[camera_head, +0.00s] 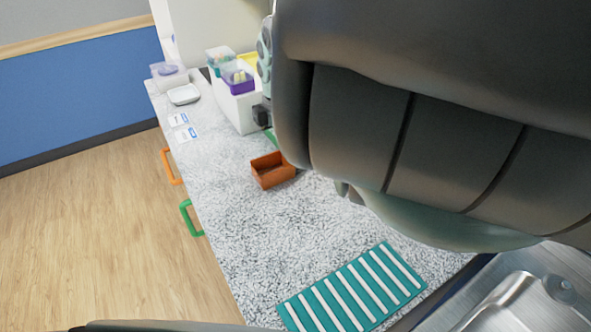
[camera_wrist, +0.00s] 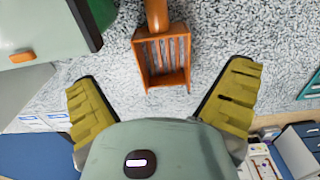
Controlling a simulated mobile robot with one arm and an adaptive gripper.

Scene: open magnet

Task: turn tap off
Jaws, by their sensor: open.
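No tap can be made out for certain in either view. A metal sink (camera_head: 485,290) shows in the lower right corner of the head view, cut off by the frame, with a round drain-like fitting (camera_head: 560,289). My gripper (camera_wrist: 160,74) shows in the wrist view with its two yellow fingers spread wide and nothing between them that it touches.
The brown box (camera_head: 272,170) also shows in the head view on the counter (camera_head: 250,235). A teal striped mat (camera_head: 352,290) lies near the sink. Small containers (camera_head: 237,80) stand at the back. Orange (camera_head: 170,166) and green (camera_head: 190,218) handles stick out from the counter's left side.

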